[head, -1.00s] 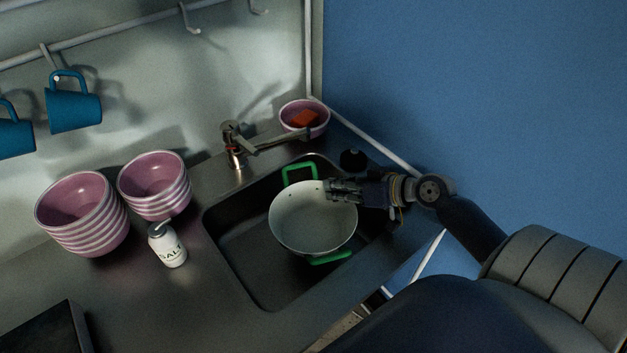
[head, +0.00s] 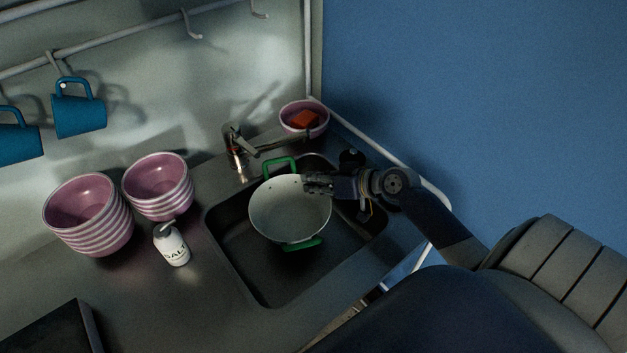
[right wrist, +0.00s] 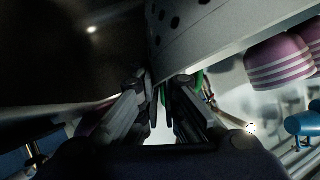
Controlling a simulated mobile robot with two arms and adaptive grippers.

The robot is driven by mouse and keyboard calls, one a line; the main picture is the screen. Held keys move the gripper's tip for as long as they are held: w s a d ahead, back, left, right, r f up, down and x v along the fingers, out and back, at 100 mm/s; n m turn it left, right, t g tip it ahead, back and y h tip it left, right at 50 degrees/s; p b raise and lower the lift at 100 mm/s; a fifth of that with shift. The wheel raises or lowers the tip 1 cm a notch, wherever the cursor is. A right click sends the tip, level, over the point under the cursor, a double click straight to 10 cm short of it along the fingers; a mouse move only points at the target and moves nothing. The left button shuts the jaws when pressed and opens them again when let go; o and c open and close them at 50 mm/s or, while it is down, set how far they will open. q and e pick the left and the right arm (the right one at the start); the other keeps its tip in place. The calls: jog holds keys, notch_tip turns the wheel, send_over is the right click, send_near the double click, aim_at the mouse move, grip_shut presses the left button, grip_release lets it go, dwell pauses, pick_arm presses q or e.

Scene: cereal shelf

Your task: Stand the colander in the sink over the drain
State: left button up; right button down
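The bowl looks roughly upright. I cannot tell whether its base touches the sink floor. The drain does not show. My left gripper is out of view.
A tap (head: 238,150) stands behind the sink, its spout reaching right. A pink bowl with a red sponge (head: 305,119) is at the back corner. Striped bowl stacks (head: 90,215) and a salt shaker (head: 172,244) stand left. A blue wall (head: 480,100) bounds the right.

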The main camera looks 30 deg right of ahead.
jog(key=shift+f+b, duration=0.5)
jog(key=shift+f, duration=0.1)
jog(key=c, duration=1.8)
grip_release()
jog(key=shift+r+p, duration=0.65)
jog(key=shift+r, duration=0.05)
jog(key=b+v, duration=0.2)
jog(key=v, duration=0.9)
jog(key=shift+s+d+r, duration=0.1)
jog(key=shift+s+r, duration=0.05)
jog(key=shift+s, duration=0.2)
